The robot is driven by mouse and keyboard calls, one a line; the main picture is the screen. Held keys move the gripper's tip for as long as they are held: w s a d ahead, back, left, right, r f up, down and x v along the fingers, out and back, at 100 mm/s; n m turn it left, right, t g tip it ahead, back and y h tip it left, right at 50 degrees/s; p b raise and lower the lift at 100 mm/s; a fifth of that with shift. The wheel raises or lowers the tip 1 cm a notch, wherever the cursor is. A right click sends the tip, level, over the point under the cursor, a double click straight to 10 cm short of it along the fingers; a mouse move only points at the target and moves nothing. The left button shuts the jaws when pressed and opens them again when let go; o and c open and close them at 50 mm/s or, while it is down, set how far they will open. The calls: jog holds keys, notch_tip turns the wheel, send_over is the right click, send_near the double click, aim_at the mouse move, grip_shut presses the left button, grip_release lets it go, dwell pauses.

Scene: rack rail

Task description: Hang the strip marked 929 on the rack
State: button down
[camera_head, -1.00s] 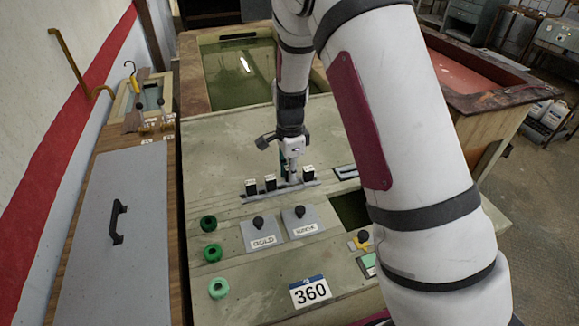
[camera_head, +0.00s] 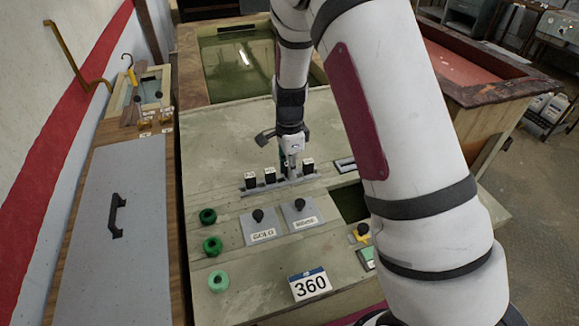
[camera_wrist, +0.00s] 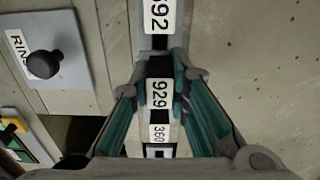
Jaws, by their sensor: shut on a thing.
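My gripper (camera_head: 291,162) points down over the rack rail (camera_head: 287,186), a grey bar on the bench. It is shut on the strip marked 929 (camera_wrist: 158,93), whose dark end and white label show between the teal-padded fingers (camera_wrist: 158,88) in the wrist view. The 929 strip is in line between a strip (camera_wrist: 157,15) whose label seems to read 692 and a strip marked 360 (camera_wrist: 158,133). In the head view, two dark strips stand left of my gripper and one (camera_head: 308,167) close to its right. The foot of the 929 strip is hidden, so I cannot tell whether it is seated.
Plates marked GOLD (camera_head: 262,226) and RINSE (camera_head: 301,213) with black knobs lie in front of the rail. Green rings (camera_head: 212,245) lie at the left. A dark opening (camera_head: 350,202) and a yellow-handled item (camera_head: 358,234) are at the right.

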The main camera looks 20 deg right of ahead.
jog(key=shift+f, duration=0.5)
jog(key=c, duration=1.4)
grip_release()
jog(key=shift+c, duration=0.2)
jog(key=shift+r+p, duration=0.85)
jog(key=shift+r, duration=2.7)
